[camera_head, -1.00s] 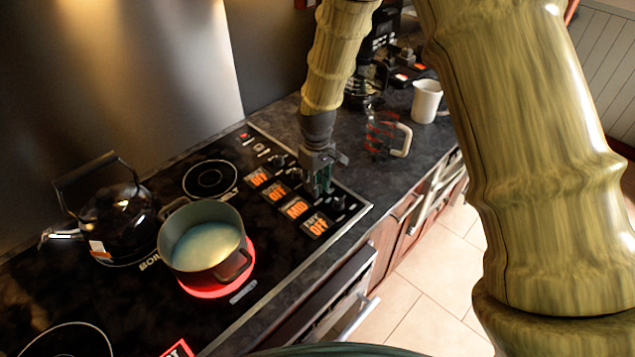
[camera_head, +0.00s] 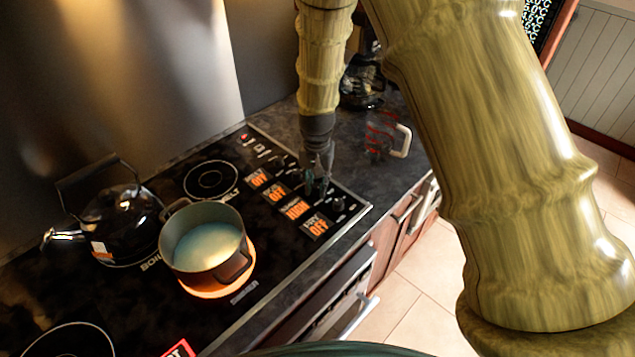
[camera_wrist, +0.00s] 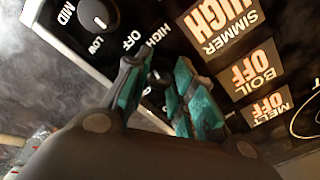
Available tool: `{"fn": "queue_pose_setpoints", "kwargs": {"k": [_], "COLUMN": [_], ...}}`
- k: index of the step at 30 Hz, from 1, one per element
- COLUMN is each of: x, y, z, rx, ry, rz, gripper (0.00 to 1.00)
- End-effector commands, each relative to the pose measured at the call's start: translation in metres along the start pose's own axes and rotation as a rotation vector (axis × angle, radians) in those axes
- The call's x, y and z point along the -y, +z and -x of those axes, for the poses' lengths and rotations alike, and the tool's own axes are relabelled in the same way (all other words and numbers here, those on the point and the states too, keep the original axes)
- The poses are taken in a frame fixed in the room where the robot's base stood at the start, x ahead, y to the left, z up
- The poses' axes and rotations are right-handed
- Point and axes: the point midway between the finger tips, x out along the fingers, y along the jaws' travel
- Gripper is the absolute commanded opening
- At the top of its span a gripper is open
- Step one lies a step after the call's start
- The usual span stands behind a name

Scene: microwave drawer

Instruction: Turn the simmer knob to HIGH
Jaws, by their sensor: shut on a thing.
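The simmer display (camera_head: 295,208) on the stove's control strip is lit and reads HIGH. It also shows large in the wrist view, with the word SIMMER (camera_wrist: 222,28). My gripper (camera_head: 319,187) points down at the knob beside this display. Its fingers (camera_wrist: 160,85) are closed around the simmer knob, which they mostly hide in both views. A neighbouring black knob (camera_wrist: 97,14) with LOW, MID, HIGH and OFF marks stands clear of the fingers.
A pot (camera_head: 205,245) with pale liquid stands on a glowing orange burner ring. A black kettle (camera_head: 115,222) is behind it at the left. A glass jug (camera_head: 382,135) with red marks and a coffee maker (camera_head: 360,85) stand on the counter behind my gripper.

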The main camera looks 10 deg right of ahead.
Motion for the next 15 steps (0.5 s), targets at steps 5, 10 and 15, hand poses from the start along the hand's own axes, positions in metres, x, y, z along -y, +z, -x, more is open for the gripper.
{"fn": "queue_pose_setpoints", "kwargs": {"k": [5, 10, 15], "x": [0.0016, 0.0019, 0.0019], "y": [-0.0061, -0.0059, -0.0059], "z": [0.0049, 0.0047, 0.0045], "rx": [-0.013, -0.013, -0.012], "ry": [-0.005, -0.006, -0.007], "rz": [-0.128, -0.216, -0.269], "gripper": [0.01, 0.01, 0.01]}}
